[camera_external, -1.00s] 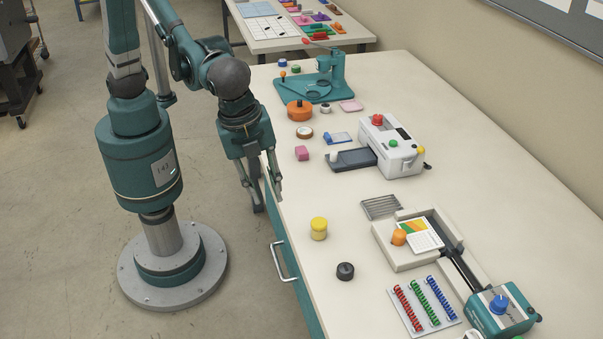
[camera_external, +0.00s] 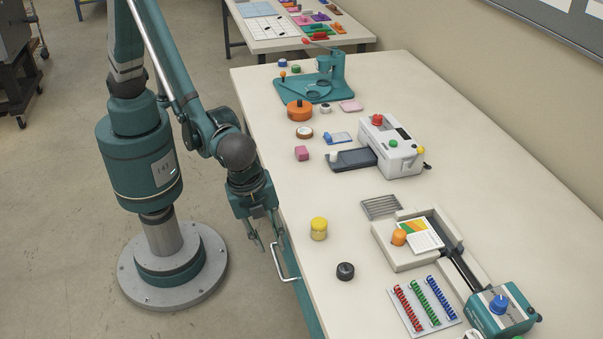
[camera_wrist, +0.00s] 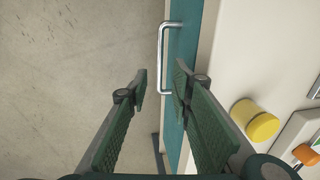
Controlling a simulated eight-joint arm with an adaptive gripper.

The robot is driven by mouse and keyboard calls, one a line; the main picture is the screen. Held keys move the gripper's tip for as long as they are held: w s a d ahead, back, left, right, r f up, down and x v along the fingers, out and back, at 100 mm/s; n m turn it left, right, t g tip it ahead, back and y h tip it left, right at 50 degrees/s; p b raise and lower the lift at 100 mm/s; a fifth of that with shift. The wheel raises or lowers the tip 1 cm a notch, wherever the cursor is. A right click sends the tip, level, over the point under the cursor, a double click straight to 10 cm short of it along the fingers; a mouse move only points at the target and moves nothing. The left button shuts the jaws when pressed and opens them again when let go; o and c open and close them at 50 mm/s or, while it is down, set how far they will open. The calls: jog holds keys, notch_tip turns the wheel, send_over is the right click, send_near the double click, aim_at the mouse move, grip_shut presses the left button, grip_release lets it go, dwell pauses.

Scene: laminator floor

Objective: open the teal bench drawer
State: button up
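The teal bench drawer (camera_external: 306,303) is in the side of the bench, with a silver bar handle (camera_external: 284,262) on its front. The drawer front (camera_wrist: 182,50) and its handle (camera_wrist: 163,58) also show in the wrist view, ahead of my fingers. The drawer looks flush with the bench. My gripper (camera_external: 268,242) points down beside the bench edge, close to the far end of the handle. The handle lies just beyond the fingertips, and I cannot see any contact.
On the bench top (camera_external: 420,120) near the edge stand a yellow cylinder (camera_external: 319,229) and a dark round knob (camera_external: 345,271). Farther in are a paper trimmer (camera_external: 405,255) and a white machine (camera_external: 393,150). The floor (camera_external: 60,230) left of the bench is clear around my base.

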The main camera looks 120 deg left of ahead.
aim_at(276, 262)
jog(key=shift+w+a+f+b, duration=0.2)
jog(key=shift+f+b, duration=0.1)
jog(key=shift+f, duration=0.95)
jog(key=shift+w+a+f+b, duration=0.15)
jog(key=shift+f+b, duration=0.2)
jog(key=shift+f, duration=0.95)
jog(key=shift+w+a+f+b, duration=0.2)
jog(key=shift+f+b, duration=0.1)
jog(key=shift+f, duration=0.95)
jog(key=shift+c, duration=0.7)
grip_shut()
